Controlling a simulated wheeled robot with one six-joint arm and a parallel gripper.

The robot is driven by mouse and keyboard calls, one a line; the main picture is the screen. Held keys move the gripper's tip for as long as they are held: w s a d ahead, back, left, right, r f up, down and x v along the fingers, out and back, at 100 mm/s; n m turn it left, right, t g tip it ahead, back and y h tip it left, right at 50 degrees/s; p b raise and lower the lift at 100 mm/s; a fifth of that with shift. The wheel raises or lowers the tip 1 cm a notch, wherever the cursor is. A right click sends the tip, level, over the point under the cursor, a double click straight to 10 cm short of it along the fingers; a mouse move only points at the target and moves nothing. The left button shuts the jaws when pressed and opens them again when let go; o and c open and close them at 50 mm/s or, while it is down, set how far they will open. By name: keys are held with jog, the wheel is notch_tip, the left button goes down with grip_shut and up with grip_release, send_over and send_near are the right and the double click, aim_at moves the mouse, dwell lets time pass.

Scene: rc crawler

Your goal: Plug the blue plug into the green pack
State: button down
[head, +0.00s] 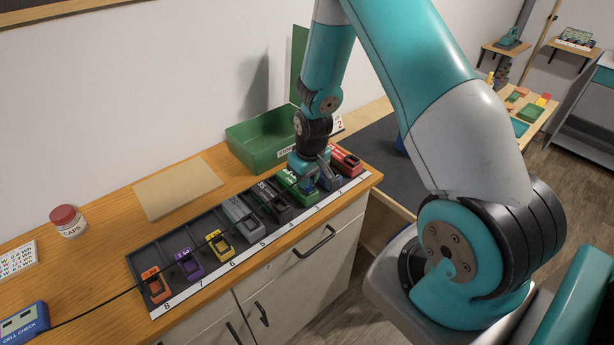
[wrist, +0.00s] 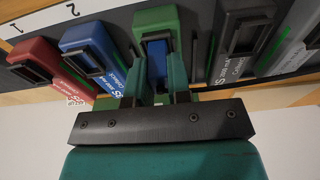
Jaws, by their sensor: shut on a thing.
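The green pack (head: 290,181) sits in the dark tray in slot 3, between the blue pack and a dark grey pack. It also shows at the top centre of the wrist view (wrist: 155,17). My gripper (head: 312,180) is low over the green pack and hides part of it. In the wrist view my gripper (wrist: 157,80) is shut on the blue plug (wrist: 157,62), which lines up with the green pack's socket frame. I cannot tell how deep the plug sits in the socket.
The red pack (wrist: 36,60) and blue pack (wrist: 92,48) stand on one side, the dark grey pack (wrist: 245,30) on the other. A thin black cable runs from the blue cell check box (head: 22,325) across the tray. A green bin (head: 255,147) stands behind.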

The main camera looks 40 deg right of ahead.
jog(key=shift+f, duration=0.2)
jog(key=shift+f, duration=0.2)
jog(key=c, duration=1.1)
grip_release()
jog(key=shift+o, duration=0.2)
jog(key=shift+r, duration=0.15)
